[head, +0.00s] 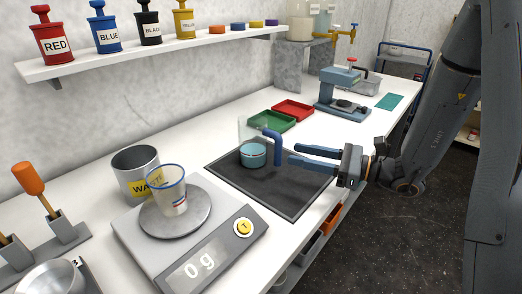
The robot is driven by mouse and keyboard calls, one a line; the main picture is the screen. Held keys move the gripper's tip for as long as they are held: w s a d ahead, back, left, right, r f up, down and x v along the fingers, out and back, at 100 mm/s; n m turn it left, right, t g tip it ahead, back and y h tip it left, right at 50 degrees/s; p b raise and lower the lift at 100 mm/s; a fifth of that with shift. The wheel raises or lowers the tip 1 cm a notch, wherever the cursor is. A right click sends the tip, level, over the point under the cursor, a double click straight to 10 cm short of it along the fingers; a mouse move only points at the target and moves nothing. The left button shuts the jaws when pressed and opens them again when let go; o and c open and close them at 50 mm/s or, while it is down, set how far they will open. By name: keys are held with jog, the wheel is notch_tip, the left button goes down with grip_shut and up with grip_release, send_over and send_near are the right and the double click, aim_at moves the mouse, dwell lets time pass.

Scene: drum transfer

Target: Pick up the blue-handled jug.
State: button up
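The blue-handled jug (253,155) stands upright on a dark mat (300,197) on the bench. It is clear, with pale blue liquid in its lower part. Its blue handle (277,150) is on the right side, facing my gripper. My gripper (292,154) reaches in from the right, its two blue fingers pointing left at the handle. The fingers are apart with a gap between them, and nothing shows in the gap. The fingertips are close to the handle; I cannot tell whether they touch it.
A scale (195,255) reading 0 g holds a clear blue-rimmed cup (171,200). A metal waste can (136,165) stands behind it. Green (268,122) and red (293,110) trays lie beyond the jug. A shelf (150,58) of labelled bottles runs along the wall.

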aim_at(280, 144)
jog(key=shift+w+d+m+t, duration=0.15)
jog(key=shift+w+m+t, duration=0.15)
jog(key=shift+w, duration=0.2)
jog(key=shift+w+a+r, duration=0.1)
jog(key=shift+w+a, duration=0.1)
jog(key=shift+a, duration=0.05)
jog(key=x, duration=0.2)
jog(key=p+x, duration=0.1)
jog(key=x, duration=0.1)
jog(key=r+p+x, duration=0.1)
jog(key=x, duration=0.1)
jog(key=shift+s+a, duration=0.1)
jog(key=shift+w+a+f, duration=0.15)
jog(key=shift+w+a, duration=0.1)
jog(key=shift+a, duration=0.1)
grip_shut()
